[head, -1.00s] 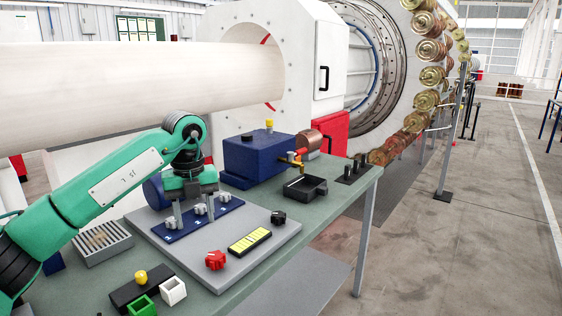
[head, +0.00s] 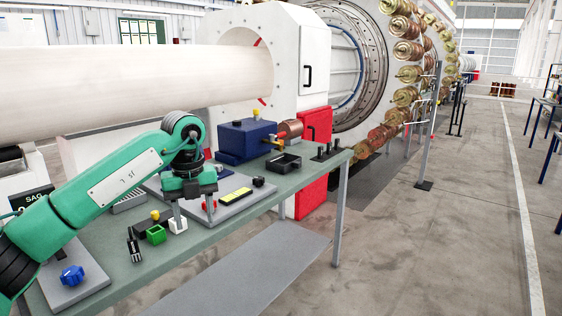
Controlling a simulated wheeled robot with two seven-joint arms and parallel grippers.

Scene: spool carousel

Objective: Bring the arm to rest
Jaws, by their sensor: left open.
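My green left arm comes in from the left over the workbench. I see nothing held between the fingers. My right gripper does not show.
A large white machine with copper spools (head: 408,50) stands behind.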

